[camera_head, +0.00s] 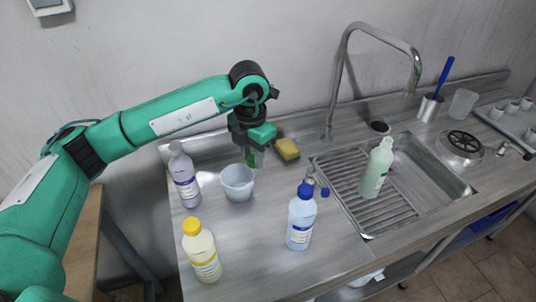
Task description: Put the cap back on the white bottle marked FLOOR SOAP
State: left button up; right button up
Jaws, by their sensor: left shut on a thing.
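My left gripper (253,158) points down just above and behind the white tub, shut on a small bright green thing (250,161) that looks like a cap, mostly hidden by the fingers. A pale green-white bottle (376,170) stands upright at the sink's ribbed drainer, well to the right of the gripper; its top shows no coloured cap. A pale lavender bottle (185,180) with a pale top stands left of the tub. No label can be read, so I cannot tell which bottle is marked FLOOR SOAP. My right gripper is out of view.
The white tub (237,183) stands below the gripper, with a yellow sponge (287,149) to its right. A yellow-capped bottle (202,252) and a blue-capped bottle (301,218) stand in front. A small blue object (325,192) is nearby. The tall faucet (339,85) rises behind the sink (430,175).

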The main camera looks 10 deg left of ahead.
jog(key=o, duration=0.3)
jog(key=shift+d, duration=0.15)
